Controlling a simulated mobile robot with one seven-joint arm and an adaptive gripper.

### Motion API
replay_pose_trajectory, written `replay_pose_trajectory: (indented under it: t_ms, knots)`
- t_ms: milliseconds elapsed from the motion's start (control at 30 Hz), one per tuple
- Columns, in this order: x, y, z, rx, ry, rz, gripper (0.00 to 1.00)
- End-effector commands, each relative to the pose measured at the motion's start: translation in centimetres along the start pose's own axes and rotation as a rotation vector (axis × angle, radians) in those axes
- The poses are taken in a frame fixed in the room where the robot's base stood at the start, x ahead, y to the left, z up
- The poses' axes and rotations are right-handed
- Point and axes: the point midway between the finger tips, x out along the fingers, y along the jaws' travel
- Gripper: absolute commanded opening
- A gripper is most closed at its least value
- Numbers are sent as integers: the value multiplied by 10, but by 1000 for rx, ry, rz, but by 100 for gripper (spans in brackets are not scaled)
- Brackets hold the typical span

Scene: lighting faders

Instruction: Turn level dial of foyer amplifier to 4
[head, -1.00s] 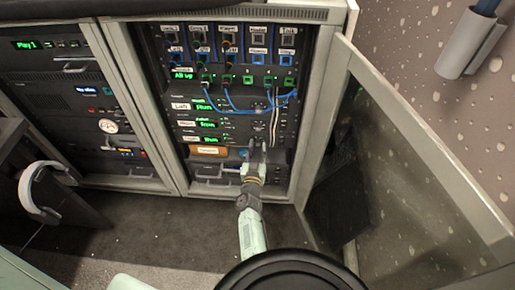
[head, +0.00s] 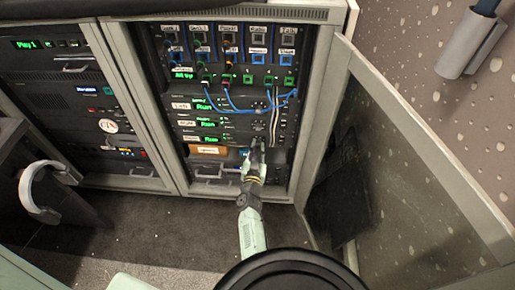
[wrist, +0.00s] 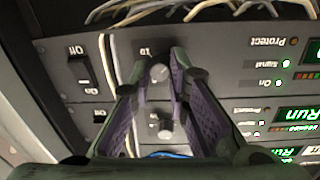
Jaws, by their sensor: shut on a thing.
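Three stacked amplifiers with green "Run" displays sit in the open right rack; the lowest amplifier (head: 208,138) is level with my gripper. Their name labels are too blurred to tell which is the foyer one. My gripper (head: 257,145) reaches up to the right side of the lowest one and covers its dial in the head view. In the wrist view, turned upside down, my gripper (wrist: 159,66) is shut on a grey round level dial (wrist: 159,73), one finger on each side. A scale mark like "10" shows beside it. The dial's exact setting cannot be read.
A second dial (wrist: 164,128) shows between the finger bodies in the wrist view. An off/on switch (wrist: 83,73) and pale cables lie beside it. Blue cables (head: 245,108) hang across the rack above. The open glass door (head: 400,180) stands at the right.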

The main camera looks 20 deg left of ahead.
Motion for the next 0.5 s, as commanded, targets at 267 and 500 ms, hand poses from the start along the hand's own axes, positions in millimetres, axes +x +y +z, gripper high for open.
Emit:
replay_pose_trajectory:
  t_ms: [267,500]
  knots:
    - [0,-2,-2,213,-11,-4,0]
    - [1,-2,-2,442,-23,-4,0]
